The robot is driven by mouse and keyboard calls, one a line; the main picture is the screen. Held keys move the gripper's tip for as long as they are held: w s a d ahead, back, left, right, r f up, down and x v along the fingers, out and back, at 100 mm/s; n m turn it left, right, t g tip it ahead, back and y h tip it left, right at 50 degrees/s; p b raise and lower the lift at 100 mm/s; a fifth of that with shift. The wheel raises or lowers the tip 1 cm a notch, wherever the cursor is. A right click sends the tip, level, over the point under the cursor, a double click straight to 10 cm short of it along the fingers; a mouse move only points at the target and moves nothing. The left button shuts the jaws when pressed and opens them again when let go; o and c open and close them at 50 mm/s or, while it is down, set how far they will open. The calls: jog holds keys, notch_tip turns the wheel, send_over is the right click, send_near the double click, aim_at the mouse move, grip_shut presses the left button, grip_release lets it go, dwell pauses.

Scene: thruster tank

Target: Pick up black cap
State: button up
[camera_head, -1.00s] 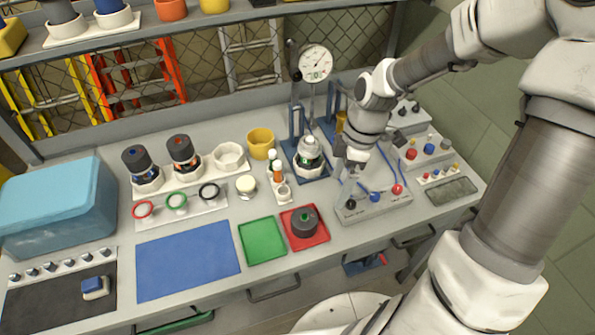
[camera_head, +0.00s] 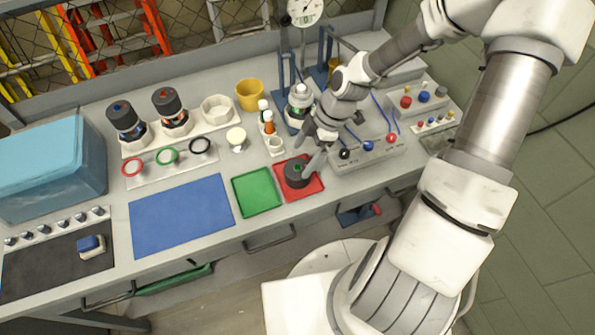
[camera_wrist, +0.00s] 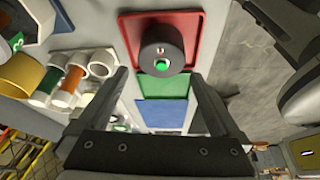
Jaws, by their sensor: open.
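The black cap (camera_head: 297,173) is a short dark cylinder with a green dot on top. It sits on the red tray (camera_head: 313,188) at the bench's front. In the wrist view the black cap (camera_wrist: 163,46) shows on the red tray (camera_wrist: 127,30), ahead of the finger tips and between their lines. My gripper (camera_head: 310,160) is above the cap's right side in the head view. In the wrist view my gripper (camera_wrist: 162,85) has its two fingers spread wide with nothing between them. I cannot tell the exact height of the fingers over the cap.
The green tray (camera_head: 257,192) and blue mat (camera_head: 180,215) lie left of the red tray. A grey box with coloured knobs (camera_head: 368,150) stands close right. Small bottles (camera_head: 268,122) and a gauge stand (camera_head: 299,100) are behind.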

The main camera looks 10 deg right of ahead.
aim_at(299, 166)
jog(key=shift+d+x, duration=0.15)
jog(key=shift+x, duration=1.35)
jog(key=shift+d+x, duration=0.1)
jog(key=shift+x, duration=1.4)
jog(key=shift+f, duration=0.1)
jog(key=c, duration=1)
